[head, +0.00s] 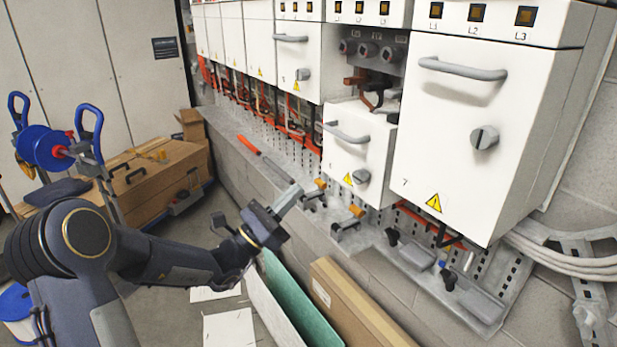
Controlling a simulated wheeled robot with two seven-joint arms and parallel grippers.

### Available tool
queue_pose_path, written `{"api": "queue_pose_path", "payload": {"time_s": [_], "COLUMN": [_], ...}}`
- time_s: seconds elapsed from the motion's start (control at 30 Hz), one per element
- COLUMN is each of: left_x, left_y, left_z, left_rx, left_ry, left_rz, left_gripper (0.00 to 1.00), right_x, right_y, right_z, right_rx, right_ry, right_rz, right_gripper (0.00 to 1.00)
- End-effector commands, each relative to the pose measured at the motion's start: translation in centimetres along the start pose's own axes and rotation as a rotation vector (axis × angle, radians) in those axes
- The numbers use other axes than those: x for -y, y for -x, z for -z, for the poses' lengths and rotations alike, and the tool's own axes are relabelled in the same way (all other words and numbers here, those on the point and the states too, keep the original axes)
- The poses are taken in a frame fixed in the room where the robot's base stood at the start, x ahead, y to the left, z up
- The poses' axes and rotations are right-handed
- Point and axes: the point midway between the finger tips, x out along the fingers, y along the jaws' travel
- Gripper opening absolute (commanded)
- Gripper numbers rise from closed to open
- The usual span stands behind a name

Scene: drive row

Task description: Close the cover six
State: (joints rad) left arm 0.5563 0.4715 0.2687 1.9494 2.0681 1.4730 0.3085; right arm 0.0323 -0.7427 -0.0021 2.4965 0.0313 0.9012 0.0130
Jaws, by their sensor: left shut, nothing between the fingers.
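The cover I take as six (352,160) is a white box-shaped front with a grey bar handle, a round knob and a yellow warning triangle; its number is too small to read surely. It sits lower than the closed covers beside it, leaving its bay (375,70) open above, with round grey fittings and reddish-brown parts showing. My left gripper (290,196) is shut and empty, below and to the left of this cover, apart from it in the picture. My right gripper is not in view.
A closed cover marked 7 (470,130) stands to the right, and more closed covers (297,60) run left. A grey ledge (265,165) below carries clamps and tools. Boards (345,300) lean against the low wall.

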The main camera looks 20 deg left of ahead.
Motion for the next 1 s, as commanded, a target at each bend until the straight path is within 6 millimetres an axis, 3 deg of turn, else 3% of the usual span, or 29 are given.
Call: {"api": "queue_pose_path", "payload": {"time_s": [0.43, 0.63, 1.0], "left_x": [0.3, 0.2, 0.2], "left_y": [-9.4, -11.1, -11.5], "left_z": [-0.5, -2.5, -2.8], "left_rx": [0.001, -0.001, -0.002], "left_ry": [0.000, -0.002, -0.001], "left_rz": [0.007, 0.005, 0.004], "left_gripper": [0.00, 0.00, 0.00], "right_x": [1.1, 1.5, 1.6], "right_y": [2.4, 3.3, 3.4], "right_z": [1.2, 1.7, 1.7], "right_rx": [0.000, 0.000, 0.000], "right_ry": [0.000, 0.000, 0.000], "right_rz": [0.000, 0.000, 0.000], "right_gripper": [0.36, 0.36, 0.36]}}
